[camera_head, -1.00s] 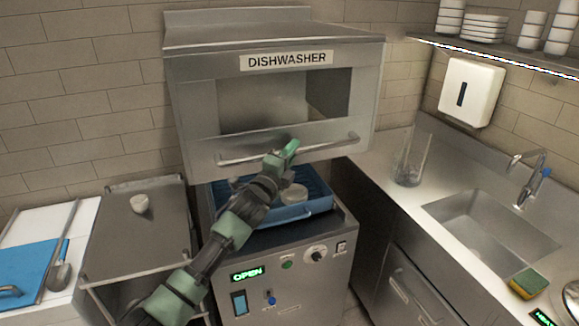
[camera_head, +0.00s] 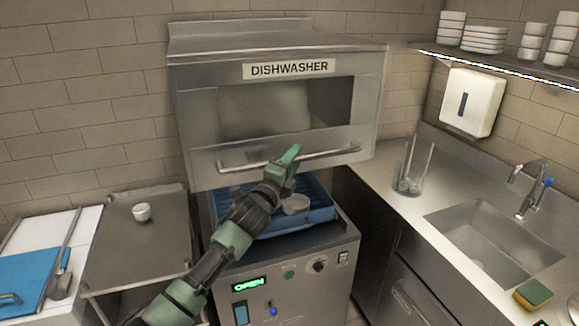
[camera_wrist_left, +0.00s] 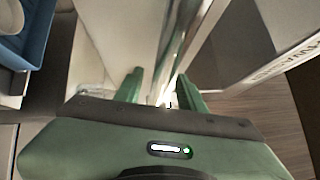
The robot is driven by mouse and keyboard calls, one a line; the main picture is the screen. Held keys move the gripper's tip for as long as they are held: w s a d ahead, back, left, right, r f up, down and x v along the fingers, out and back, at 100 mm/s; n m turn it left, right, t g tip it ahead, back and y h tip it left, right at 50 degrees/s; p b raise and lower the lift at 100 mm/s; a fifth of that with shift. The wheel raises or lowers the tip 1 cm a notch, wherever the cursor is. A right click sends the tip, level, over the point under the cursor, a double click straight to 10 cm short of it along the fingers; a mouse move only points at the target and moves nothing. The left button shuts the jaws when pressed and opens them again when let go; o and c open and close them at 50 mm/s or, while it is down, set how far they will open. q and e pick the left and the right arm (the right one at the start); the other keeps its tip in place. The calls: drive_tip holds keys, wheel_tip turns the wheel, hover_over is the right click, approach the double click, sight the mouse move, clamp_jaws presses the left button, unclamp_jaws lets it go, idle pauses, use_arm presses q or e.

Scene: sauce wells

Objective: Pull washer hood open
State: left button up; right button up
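The washer hood (camera_head: 205,165) is a grey metal box labelled DISHWASHER. It stands raised above the washer base, with a gap under it. Its bar handle (camera_head: 325,155) runs along the lower front. My left gripper (camera_head: 288,160) is at the middle of this handle in the head view. In the left wrist view, the fingers of my left gripper (camera_wrist_left: 162,92) are spread apart, with the shiny bar (camera_wrist_left: 185,50) running down to the space between them. They do not look closed on it. The washer's green display (camera_head: 249,284) reads OPEN. My right gripper is not in view.
A blue rack (camera_head: 315,214) with pale dishes sits under the hood. A side table (camera_head: 120,255) with a small cup (camera_head: 142,212) stands left. The counter to the right holds clear glassware (camera_head: 410,182), a sink (camera_head: 490,240) and a sponge (camera_head: 532,293).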

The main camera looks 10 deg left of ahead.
use_arm(q)
drive_tip(key=b+v, duration=0.2)
drive_tip(key=v, duration=0.5)
drive_tip(key=shift+s, duration=0.25)
drive_tip(key=shift+a, duration=0.1)
